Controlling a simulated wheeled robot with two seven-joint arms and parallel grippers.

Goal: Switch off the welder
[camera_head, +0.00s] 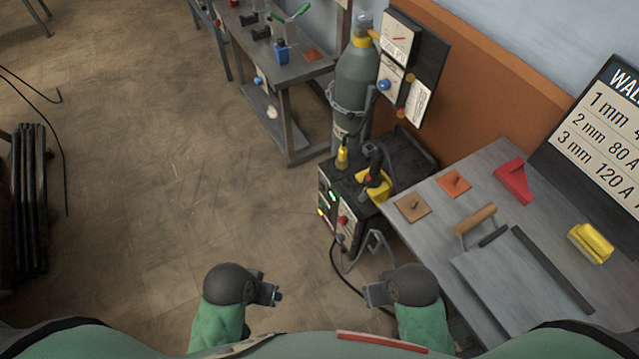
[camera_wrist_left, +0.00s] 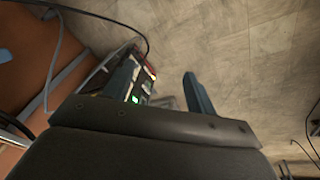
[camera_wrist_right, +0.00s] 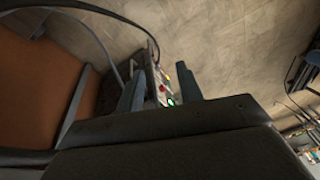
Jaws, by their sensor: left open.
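The welder (camera_head: 345,205) is a dark box on the floor beside the workbench. Its front panel has a lit green display (camera_head: 333,196), a red knob (camera_head: 343,220) and a small yellow and red control (camera_head: 320,212) at the lower left. My left gripper (camera_head: 277,294) is open and empty, in front of the welder and to its left. My right gripper (camera_head: 370,294) is open and empty, nearer to me than the welder. The panel shows partly behind the fingers in the left wrist view (camera_wrist_left: 145,78) and the right wrist view (camera_wrist_right: 160,84), with the green light glowing.
A grey gas cylinder (camera_head: 354,85) stands behind the welder. A grey workbench (camera_head: 470,205) is at the right, holding a wood-handled tool (camera_head: 475,219) and a red block (camera_head: 514,181). A cable (camera_head: 338,262) hangs in front of the welder.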

